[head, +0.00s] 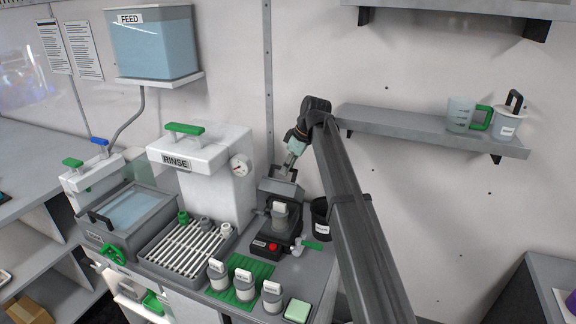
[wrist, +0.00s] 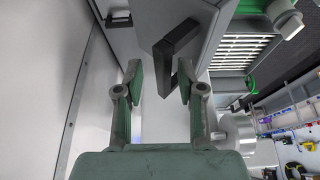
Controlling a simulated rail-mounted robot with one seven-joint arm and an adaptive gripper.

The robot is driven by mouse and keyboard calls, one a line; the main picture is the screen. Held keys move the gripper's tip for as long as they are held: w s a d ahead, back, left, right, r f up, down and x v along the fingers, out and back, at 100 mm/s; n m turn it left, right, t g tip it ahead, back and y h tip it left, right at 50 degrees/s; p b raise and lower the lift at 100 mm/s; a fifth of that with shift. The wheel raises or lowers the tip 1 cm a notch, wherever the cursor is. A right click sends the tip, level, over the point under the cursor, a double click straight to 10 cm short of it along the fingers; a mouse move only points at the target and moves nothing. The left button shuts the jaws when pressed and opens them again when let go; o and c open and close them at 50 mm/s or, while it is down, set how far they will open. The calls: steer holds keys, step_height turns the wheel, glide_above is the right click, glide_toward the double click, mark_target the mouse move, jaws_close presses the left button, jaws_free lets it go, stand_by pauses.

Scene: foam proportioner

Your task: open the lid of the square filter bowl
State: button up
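A dark grey square unit (head: 279,192) stands right of the white RINSE housing in the head view; I take it for the square filter bowl. A grey lid with a raised handle appears on its top, partly hidden by my gripper. My gripper (head: 295,150) is just above that top, pointing down at it. In the wrist view, a black bar handle (wrist: 176,43) on a grey surface lies ahead of my gripper (wrist: 160,80), slightly right of the middle. The two fingers are apart with nothing held between them. Whether a finger touches the handle, I cannot tell.
A black cup (head: 321,218) stands right of the unit. A base with a red button (head: 273,247) and green-handled valve (head: 311,244) is in front. The RINSE housing (head: 208,165) and a slatted rack (head: 185,247) are left. A wall shelf (head: 420,130) is at right.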

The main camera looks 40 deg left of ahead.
steer(key=shift+w+r, duration=0.1)
steer(key=shift+r, duration=0.1)
steer(key=s+v, duration=0.1)
steer(key=v, duration=1)
steer(key=shift+w+d+r, duration=0.25)
steer(key=shift+w, duration=0.2)
